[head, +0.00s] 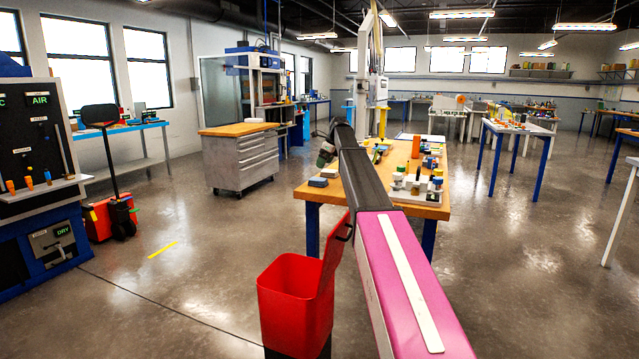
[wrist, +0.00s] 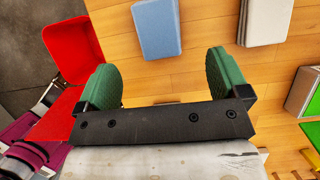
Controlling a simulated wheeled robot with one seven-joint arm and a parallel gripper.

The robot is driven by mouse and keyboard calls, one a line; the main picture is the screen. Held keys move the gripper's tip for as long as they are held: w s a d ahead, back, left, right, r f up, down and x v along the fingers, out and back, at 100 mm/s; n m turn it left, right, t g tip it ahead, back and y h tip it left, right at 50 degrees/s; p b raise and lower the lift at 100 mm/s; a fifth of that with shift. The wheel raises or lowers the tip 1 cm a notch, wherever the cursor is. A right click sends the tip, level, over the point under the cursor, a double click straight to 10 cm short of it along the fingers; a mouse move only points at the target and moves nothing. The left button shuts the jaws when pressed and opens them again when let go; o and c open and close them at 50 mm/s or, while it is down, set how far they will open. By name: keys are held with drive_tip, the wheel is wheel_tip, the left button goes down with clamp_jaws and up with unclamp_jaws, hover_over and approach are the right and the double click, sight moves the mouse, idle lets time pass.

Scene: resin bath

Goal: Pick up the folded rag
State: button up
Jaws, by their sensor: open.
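A flat blue folded piece that looks like the folded rag (wrist: 157,27) lies on the wooden table at the top of the wrist view. In the head view a small blue piece (head: 317,182) lies near the table's front left corner. My gripper (wrist: 161,76) is open and empty, with its two green fingers wide apart. The blue piece is beyond the fingertips in the picture, between their lines and nearer the left one. The gripper also shows in the head view (head: 327,152), above the table's left part and partly hidden by my arm.
A light grey flat piece (wrist: 265,20) lies right of the blue one. A red bin (head: 290,285) stands by the wooden table (head: 425,208). Tools and a white rack (head: 416,188) crowd the table's right side.

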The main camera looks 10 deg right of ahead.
sight(318, 179)
drive_tip(key=x, duration=0.9)
drive_tip(key=shift+s+d+f, duration=0.15)
drive_tip(key=shift+s+f, duration=0.1)
drive_tip(key=shift+f, duration=0.05)
drive_tip(key=c, duration=1)
